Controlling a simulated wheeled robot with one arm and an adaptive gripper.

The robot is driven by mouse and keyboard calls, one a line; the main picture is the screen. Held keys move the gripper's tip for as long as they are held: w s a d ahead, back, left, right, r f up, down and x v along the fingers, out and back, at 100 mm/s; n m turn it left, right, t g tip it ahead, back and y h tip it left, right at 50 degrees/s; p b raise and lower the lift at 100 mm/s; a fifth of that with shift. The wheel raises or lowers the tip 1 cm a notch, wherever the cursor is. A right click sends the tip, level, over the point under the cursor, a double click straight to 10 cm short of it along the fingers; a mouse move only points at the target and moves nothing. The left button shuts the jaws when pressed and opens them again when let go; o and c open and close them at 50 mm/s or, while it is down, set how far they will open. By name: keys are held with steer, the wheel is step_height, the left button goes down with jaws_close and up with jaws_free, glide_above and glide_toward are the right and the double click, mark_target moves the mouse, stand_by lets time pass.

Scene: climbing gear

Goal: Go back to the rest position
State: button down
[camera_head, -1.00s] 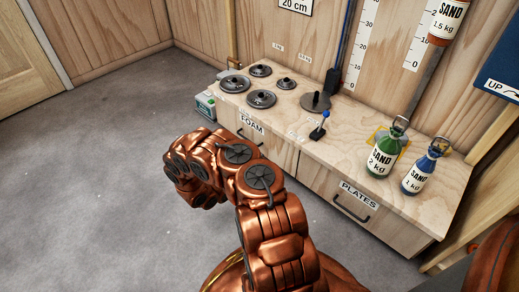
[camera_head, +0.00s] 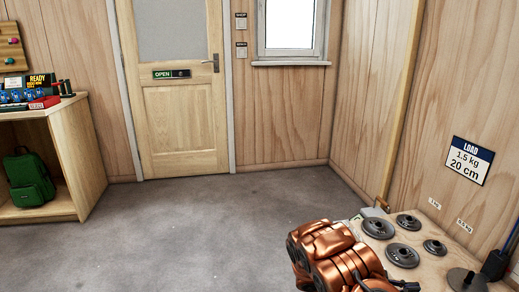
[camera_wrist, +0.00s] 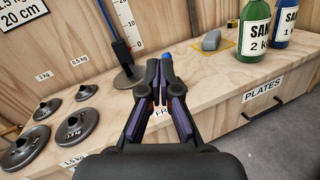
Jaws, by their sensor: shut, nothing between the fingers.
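In the wrist view my gripper (camera_wrist: 160,72) is shut, its dark fingers together with nothing between them. It is above the front part of the wooden bench (camera_wrist: 205,76). A small blue knob (camera_wrist: 168,57) shows just behind the fingertips, partly hidden by them. In the head view my copper arm is folded at the lower right, and my gripper is out of sight there.
Several grey plates (camera_head: 404,255) lie on the bench. A green sand bottle (camera_wrist: 253,32) and a blue one (camera_wrist: 284,20) stand at its right. The grey floor (camera_head: 220,225) is clear toward the closed door (camera_head: 180,115). A shelf (camera_head: 85,150) holds a green backpack (camera_head: 29,180).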

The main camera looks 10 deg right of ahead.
steer(key=s+a+r+m+g+y+p, duration=0.1)
steer(key=s+a+r+m+y+p, duration=0.2)
steer(key=r, duration=0.6)
steer(key=s+a+r+m+g+y+p, duration=0.15)
steer(key=s+a+r+m+p, duration=0.3)
steer(key=r, duration=0.55)
steer(key=s+a+r+m+g+y+p, duration=0.1)
steer(key=s+a+r+m+y+p, duration=0.25)
steer(key=r, duration=0.55)
steer(key=s+a+r+t+y+p, duration=0.2)
steer(key=a+r+p, duration=0.4)
steer(key=a, duration=0.3)
steer(key=s+a+r+t+y+p, duration=0.3)
steer(key=a+r+p, duration=0.4)
steer(key=a, duration=0.3)
steer(key=s+a+r+t+y+p, duration=0.3)
steer(key=s+a+r+y+p, duration=0.1)
steer(key=s+a+r+p, duration=0.2)
steer(key=a+r+p, duration=0.1)
steer(key=a+r, duration=0.1)
steer(key=a, duration=0.1)
steer(key=shift+s+a+r, duration=0.2)
steer(key=shift+s+a, duration=0.05)
steer(key=shift+d, duration=0.1)
